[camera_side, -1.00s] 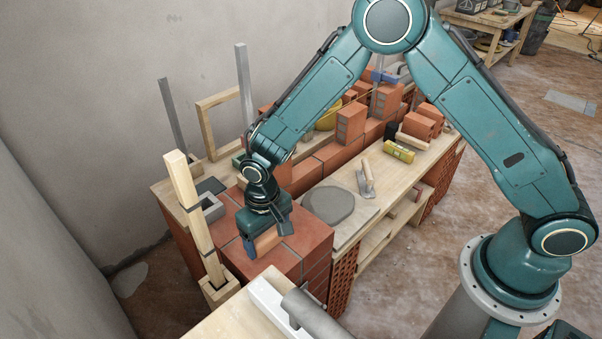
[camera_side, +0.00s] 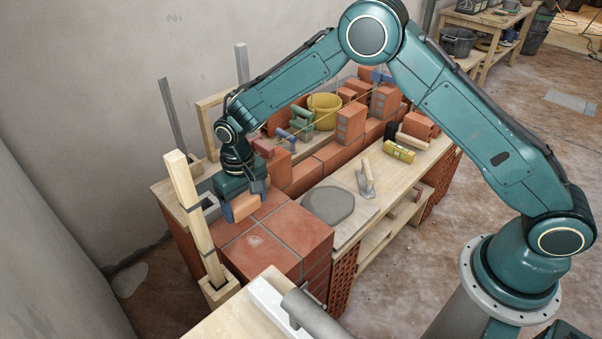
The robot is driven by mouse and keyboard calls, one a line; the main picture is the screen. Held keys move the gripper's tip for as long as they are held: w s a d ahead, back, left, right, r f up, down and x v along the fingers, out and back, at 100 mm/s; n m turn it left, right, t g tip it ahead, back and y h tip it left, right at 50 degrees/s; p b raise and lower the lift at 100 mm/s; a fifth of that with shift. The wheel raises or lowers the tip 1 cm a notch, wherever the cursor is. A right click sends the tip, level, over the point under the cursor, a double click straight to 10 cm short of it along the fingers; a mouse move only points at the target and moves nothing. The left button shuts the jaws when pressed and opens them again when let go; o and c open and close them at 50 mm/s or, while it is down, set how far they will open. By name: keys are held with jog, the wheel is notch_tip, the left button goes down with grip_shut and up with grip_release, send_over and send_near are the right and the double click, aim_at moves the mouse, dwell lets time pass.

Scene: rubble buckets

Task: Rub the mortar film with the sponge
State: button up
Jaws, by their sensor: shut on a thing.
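My gripper (camera_side: 246,203) is shut on the sponge (camera_side: 245,208), an orange-tan block between its jaws. It is at the back left of the brick pier (camera_side: 290,236). I cannot tell whether the sponge touches the bricks or is just above them. A small pale smear, which looks like the mortar film (camera_side: 254,240), lies on the pier's top brick in front of the gripper. The sponge is apart from this smear. The sponge's underside is hidden.
A wooden post (camera_side: 194,215) stands close to the left of the gripper. A grey mortar patch (camera_side: 328,204) lies on a board to the right, with a trowel (camera_side: 366,180) beyond it. A yellow bucket (camera_side: 324,110) and stacked bricks (camera_side: 350,126) stand behind.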

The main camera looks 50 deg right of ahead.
jog(key=shift+f, duration=0.15)
jog(key=shift+f, duration=3.45)
jog(key=shift+s+r, duration=0.15)
jog(key=shift+s, duration=2.95)
jog(key=shift+f, duration=0.55)
jog(key=shift+w+f, duration=0.15)
jog(key=shift+w, duration=2.15)
